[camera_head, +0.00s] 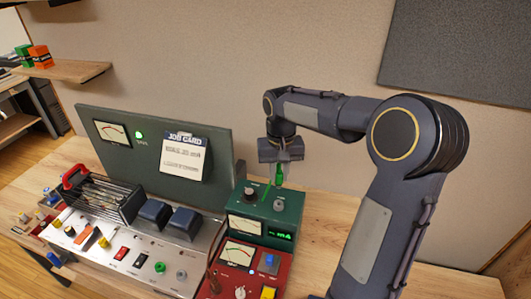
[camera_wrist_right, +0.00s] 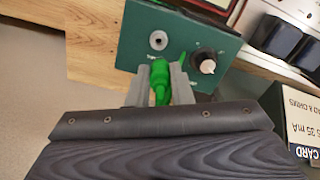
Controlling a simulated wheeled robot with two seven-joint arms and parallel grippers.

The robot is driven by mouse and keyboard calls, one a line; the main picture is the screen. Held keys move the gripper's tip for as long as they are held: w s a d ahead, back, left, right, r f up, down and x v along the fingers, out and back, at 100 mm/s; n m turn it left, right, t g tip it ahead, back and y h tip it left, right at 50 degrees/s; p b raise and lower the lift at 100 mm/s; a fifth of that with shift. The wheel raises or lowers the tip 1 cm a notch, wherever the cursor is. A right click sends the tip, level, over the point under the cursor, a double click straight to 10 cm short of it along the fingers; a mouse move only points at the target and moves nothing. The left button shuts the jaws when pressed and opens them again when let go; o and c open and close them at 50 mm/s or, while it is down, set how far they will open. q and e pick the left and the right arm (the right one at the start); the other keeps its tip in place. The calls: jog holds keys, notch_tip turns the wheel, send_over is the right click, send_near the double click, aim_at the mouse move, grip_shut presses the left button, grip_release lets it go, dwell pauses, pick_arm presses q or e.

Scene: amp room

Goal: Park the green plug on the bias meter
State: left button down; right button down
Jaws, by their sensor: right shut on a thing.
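My right gripper (camera_head: 279,160) is shut on the green plug (camera_head: 279,176), held upright above the green bias meter (camera_head: 290,220). The plug (camera_wrist_right: 160,82) also shows between the fingers of the right gripper (camera_wrist_right: 160,85) in the right wrist view. A green lead runs from the plug to the meter's top. The top of the bias meter (camera_wrist_right: 180,47) carries a grey round socket (camera_wrist_right: 158,41) and a black knob (camera_wrist_right: 205,60). The plug appears apart from the socket; its tip is hard to make out. My left gripper is not in view.
A red meter box (camera_head: 257,270) stands in front of the bias meter. A silver amp chassis (camera_head: 140,258) with knobs and switches lies to the left, before a panel with a job card (camera_head: 184,157). Bare wooden table (camera_head: 330,237) shows right of the meter.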

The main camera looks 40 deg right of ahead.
aim_at(279, 184)
jog(key=shift+d, duration=0.1)
jog(key=shift+s+f+b, duration=0.15)
jog(key=shift+f+b, duration=0.25)
jog(key=shift+b, duration=0.1)
notch_tip(279, 184, down, 4)
jog(key=b, duration=0.3)
jog(key=shift+r, duration=0.1)
dwell(0.5)
jog(key=shift+f+b, duration=1.15)
jog(key=shift+f, duration=0.6)
dwell(1.1)
jog(key=c, duration=1.2)
grip_release()
notch_tip(279, 184, up, 8)
jog(key=shift+f, duration=0.1)
